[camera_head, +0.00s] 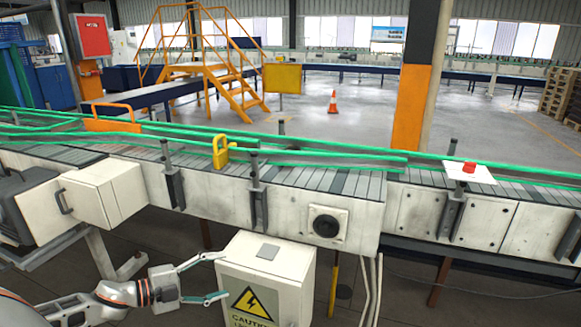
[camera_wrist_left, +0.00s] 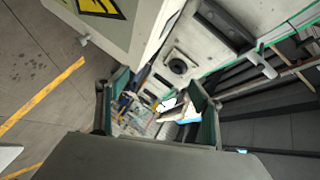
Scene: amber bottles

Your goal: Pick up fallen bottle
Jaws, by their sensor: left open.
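I cannot make out a fallen bottle in either view. My left gripper (camera_head: 225,274) is open, low in front of the conveyor, with its fingers spread and nothing seen between them. It is at the left side of a white electrical box with a yellow caution sign. In the left wrist view, both fingers of the left gripper (camera_wrist_left: 158,84) stand apart. Behind the gap is a blurred jumble of small coloured shapes that I cannot identify. My right gripper is in neither view.
The electrical box (camera_head: 285,283) stands close beside the left gripper. The conveyor (camera_head: 290,205) with green rails (camera_head: 330,154) runs across the view. A white cabinet (camera_head: 95,195) juts out at left. A red button (camera_head: 469,168) sits on the right. Open floor lies beyond the conveyor.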

